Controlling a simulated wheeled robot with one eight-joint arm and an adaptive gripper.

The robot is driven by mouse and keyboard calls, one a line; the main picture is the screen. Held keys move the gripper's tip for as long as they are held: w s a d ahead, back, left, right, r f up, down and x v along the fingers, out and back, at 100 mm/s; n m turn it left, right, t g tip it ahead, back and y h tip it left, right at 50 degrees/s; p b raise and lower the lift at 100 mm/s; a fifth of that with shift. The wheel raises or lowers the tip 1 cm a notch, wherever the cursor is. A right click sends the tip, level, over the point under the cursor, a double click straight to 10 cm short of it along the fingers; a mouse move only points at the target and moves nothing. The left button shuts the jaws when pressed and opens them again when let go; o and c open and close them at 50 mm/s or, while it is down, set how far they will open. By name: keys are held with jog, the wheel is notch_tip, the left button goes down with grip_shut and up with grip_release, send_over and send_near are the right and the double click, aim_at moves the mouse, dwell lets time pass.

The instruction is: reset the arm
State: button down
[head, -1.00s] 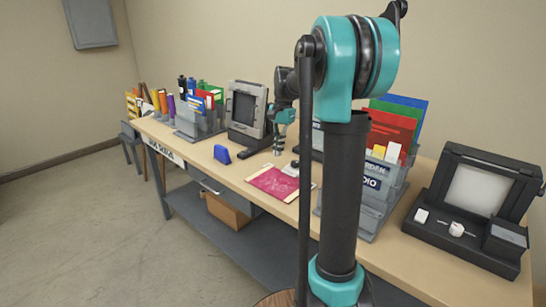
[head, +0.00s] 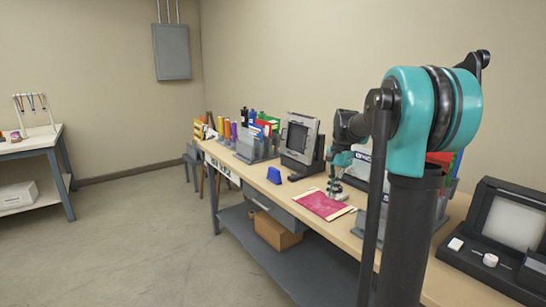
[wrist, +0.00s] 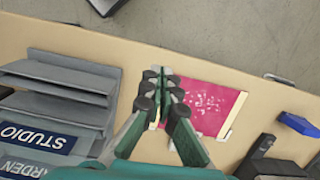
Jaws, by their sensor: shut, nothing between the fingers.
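My gripper (head: 334,192) hangs over the workbench (head: 262,192), just by a pink-red sheet with a pale border (head: 322,205). In the wrist view my gripper (wrist: 161,76) points at the bench edge, its fingers together and empty. My teal and black arm covers part of the bench on the right of the head view.
A grey rack labelled STUDIO (wrist: 50,136) stands beside the gripper. A blue block (head: 274,175), a grey-framed machine (head: 300,138) and a black device (head: 500,235) stand on the bench. A cardboard box (head: 278,232) sits on the lower shelf. Floor at left is open.

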jog(key=s+f+n+t, duration=0.2)
jog(key=s+f+n, duration=0.3)
jog(key=s+f, duration=0.4)
jog(key=s+a+f+n+t+h, duration=0.1)
jog(key=s+f+n+t, duration=0.2)
jog(key=s+f, duration=0.6)
jog(key=s+n, duration=0.2)
jog(key=s, duration=0.5)
jog(key=shift+a+f, duration=0.3)
jog(key=shift+f, duration=0.1)
jog(key=c, duration=2.2)
grip_release()
